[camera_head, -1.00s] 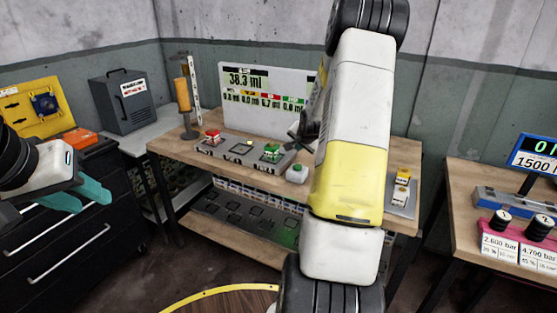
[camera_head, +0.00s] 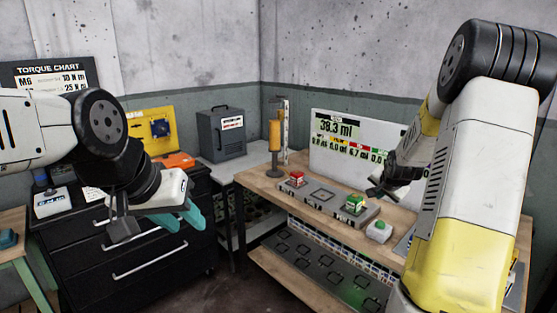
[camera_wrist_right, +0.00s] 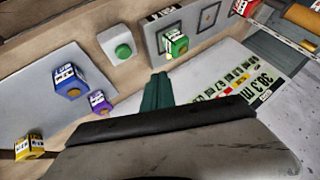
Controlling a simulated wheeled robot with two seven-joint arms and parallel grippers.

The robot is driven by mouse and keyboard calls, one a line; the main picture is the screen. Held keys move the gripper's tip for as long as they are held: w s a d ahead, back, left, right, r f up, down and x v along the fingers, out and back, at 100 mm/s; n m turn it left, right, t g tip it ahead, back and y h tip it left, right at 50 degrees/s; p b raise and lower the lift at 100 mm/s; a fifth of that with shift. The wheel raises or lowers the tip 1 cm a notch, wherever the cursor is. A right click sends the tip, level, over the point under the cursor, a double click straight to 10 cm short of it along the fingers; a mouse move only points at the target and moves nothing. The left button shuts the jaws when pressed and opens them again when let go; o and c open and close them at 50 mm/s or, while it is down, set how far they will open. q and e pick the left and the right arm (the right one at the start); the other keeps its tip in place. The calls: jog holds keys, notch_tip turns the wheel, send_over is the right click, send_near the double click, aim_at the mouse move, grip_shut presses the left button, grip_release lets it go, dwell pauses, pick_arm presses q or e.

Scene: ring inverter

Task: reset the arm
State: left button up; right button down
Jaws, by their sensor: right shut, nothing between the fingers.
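My right gripper (camera_head: 376,192) hangs over the wooden workbench, just above and right of a green-and-white block (camera_head: 355,203). In the right wrist view its green fingers (camera_wrist_right: 157,92) are together and empty, and the same green block (camera_wrist_right: 175,43) sits on a grey plate ahead of them, apart. My left gripper (camera_head: 180,217) has teal fingers spread with a gap, empty, in front of the black drawer cabinet. My right arm bends down at the right of the head view and hides part of the bench.
A red block (camera_head: 297,178) sits on the grey plate (camera_head: 322,194). A green-button box (camera_head: 378,231) stands beside it. A white readout board (camera_head: 345,150) stands behind. The right wrist view shows blue (camera_wrist_right: 70,84), purple (camera_wrist_right: 98,101) and yellow (camera_wrist_right: 29,147) blocks. The black cabinet (camera_head: 150,255) stands left.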

jog(key=s+a+r+n+g+y, duration=0.1)
jog(key=s+a+r+n, duration=0.3)
jog(key=s+a+r, duration=0.5)
jog(key=s+a+r+n+y, duration=0.25)
jog(key=s+a+r, duration=0.35)
jog(key=s+a, duration=0.5)
jog(key=s+a+n, duration=0.2)
jog(key=s, duration=0.4)
jog(key=s+a+n+g, duration=0.1)
jog(key=s+n, duration=0.1)
jog(key=s, duration=0.4)
jog(key=shift+s+a, duration=0.35)
jog(key=shift+s, duration=0.05)
